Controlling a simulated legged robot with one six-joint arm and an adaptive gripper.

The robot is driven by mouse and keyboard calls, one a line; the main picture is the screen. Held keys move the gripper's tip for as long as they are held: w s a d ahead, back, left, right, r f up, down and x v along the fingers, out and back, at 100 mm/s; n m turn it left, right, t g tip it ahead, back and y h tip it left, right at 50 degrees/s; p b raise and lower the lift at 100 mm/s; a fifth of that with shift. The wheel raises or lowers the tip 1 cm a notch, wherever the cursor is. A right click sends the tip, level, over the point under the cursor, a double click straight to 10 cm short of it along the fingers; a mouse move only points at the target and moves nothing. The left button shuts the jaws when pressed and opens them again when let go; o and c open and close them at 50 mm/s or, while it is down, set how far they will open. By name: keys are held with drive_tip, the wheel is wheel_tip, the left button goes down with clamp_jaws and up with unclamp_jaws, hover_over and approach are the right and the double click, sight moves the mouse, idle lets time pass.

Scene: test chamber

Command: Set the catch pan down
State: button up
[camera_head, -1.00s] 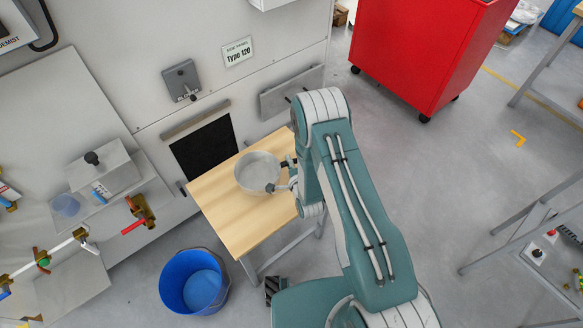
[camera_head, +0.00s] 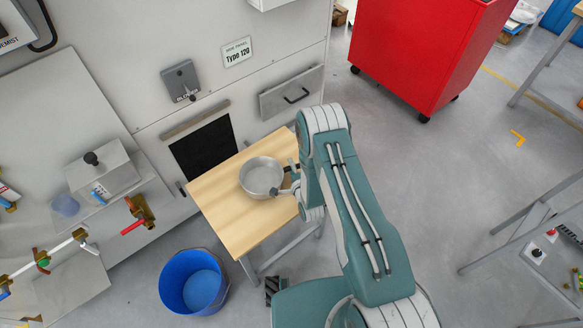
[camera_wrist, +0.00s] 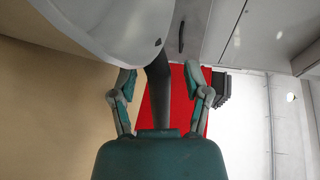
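The catch pan (camera_head: 262,175) is a round, shallow grey metal pan. In the head view it appears to rest upright on the right part of the light wooden table (camera_head: 222,204). In the wrist view its pale side (camera_wrist: 110,22) fills the upper left. Its dark handle (camera_wrist: 158,88) runs between the fingers of my gripper (camera_wrist: 160,82). My gripper is open, with a visible gap on each side of the handle. In the head view my gripper (camera_head: 287,179) is at the pan's right side, partly hidden by my arm.
A blue bucket (camera_head: 194,282) stands on the floor in front of the table. The grey cabinet wall with a dark opening (camera_head: 204,150) and a drawer (camera_head: 292,93) is behind it. A red cabinet (camera_head: 425,50) stands at the back right. The table's left and front surface is clear.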

drive_tip(key=shift+s, duration=0.1)
drive_tip(key=v, duration=1.1)
drive_tip(key=shift+s+d+r, duration=0.15)
drive_tip(key=shift+s+r, duration=0.05)
drive_tip(key=shift+s, duration=0.15)
drive_tip(key=w+d+r+n+g+h, duration=0.15)
drive_tip(key=w+r+n, duration=0.25)
drive_tip(key=w+r, duration=0.65)
drive_tip(key=s+d+r+n+g+h, duration=0.1)
drive_tip(key=s+r+n, duration=0.1)
drive_tip(key=r, duration=0.6)
drive_tip(key=s+d+r+n+g, duration=0.1)
drive_tip(key=r+n+g, duration=0.1)
drive_tip(key=r, duration=0.6)
drive_tip(key=s+d+r+n+g+h, duration=0.1)
drive_tip(key=s+d+r+n+g, duration=0.15)
drive_tip(key=s+r, duration=0.9)
drive_tip(key=s+r+n+g, duration=0.1)
drive_tip(key=s+r+n, duration=0.1)
drive_tip(key=s, duration=0.6)
drive_tip(key=s+d+r+n+g, duration=0.1)
drive_tip(key=s+r+n, duration=0.1)
drive_tip(key=s+r, duration=0.2)
drive_tip(key=s, duration=0.3)
drive_tip(key=shift+s+d+r, duration=0.2)
drive_tip(key=shift+s+d, duration=0.1)
drive_tip(key=shift+s, duration=0.1)
drive_tip(key=shift+n, duration=0.25)
